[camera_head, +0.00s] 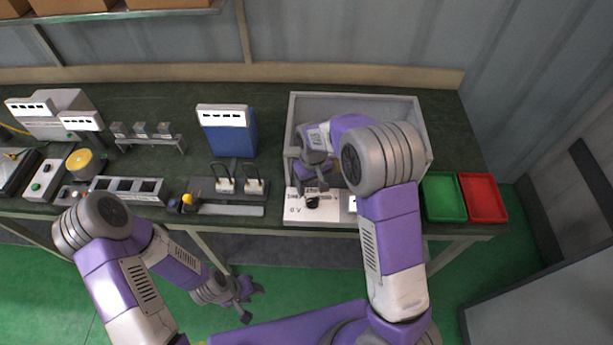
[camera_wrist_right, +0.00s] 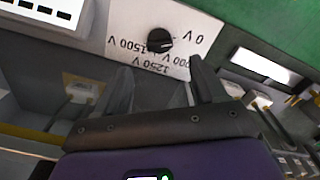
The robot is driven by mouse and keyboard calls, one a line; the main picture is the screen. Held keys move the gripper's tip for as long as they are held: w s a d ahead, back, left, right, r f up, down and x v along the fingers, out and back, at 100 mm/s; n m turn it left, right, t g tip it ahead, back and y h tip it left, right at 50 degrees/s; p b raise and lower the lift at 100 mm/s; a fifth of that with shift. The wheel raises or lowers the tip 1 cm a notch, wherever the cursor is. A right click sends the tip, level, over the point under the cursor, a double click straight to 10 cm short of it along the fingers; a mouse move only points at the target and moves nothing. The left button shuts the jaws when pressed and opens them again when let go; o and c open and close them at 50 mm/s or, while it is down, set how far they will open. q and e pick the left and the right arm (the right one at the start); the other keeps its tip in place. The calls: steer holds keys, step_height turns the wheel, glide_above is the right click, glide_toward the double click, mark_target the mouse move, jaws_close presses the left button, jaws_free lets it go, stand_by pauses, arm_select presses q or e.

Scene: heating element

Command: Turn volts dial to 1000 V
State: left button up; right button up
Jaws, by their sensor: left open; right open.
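The volts dial is a black knob (camera_head: 312,202) on a white panel (camera_head: 296,214) at the front of a grey box. In the right wrist view the knob (camera_wrist_right: 160,40) shows upside down, with marks for 0 V, 1250 V and 1500 V around it; another label is partly hidden by a finger. Which mark the knob points to I cannot tell. My right gripper (camera_wrist_right: 160,82) is open, its fingertips just short of the knob, apparently not touching it. In the head view this gripper (camera_head: 318,184) is over the panel. My left gripper (camera_head: 245,300) is open and empty, low in front of the table.
The open grey box (camera_head: 422,118) stands behind the panel. A green tray (camera_head: 443,197) and a red tray (camera_head: 482,197) lie to its right. A blue device (camera_head: 229,135) and a base with switches (camera_head: 238,186) stand to the left.

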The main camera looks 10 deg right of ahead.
mark_target(312, 198)
steer(key=shift+w+f, duration=0.4)
steer(key=shift+f, duration=0.3)
steer(key=f, duration=0.5)
steer(key=shift+s, duration=0.35)
steer(key=shift+f, duration=0.55)
arm_select(q)
steer(key=shift+f, duration=0.15)
arm_select(e)
steer(key=c, duration=1.1)
arm_select(q)
steer(key=shift+w, duration=0.1)
arm_select(e)
steer(key=shift+o, duration=0.2)
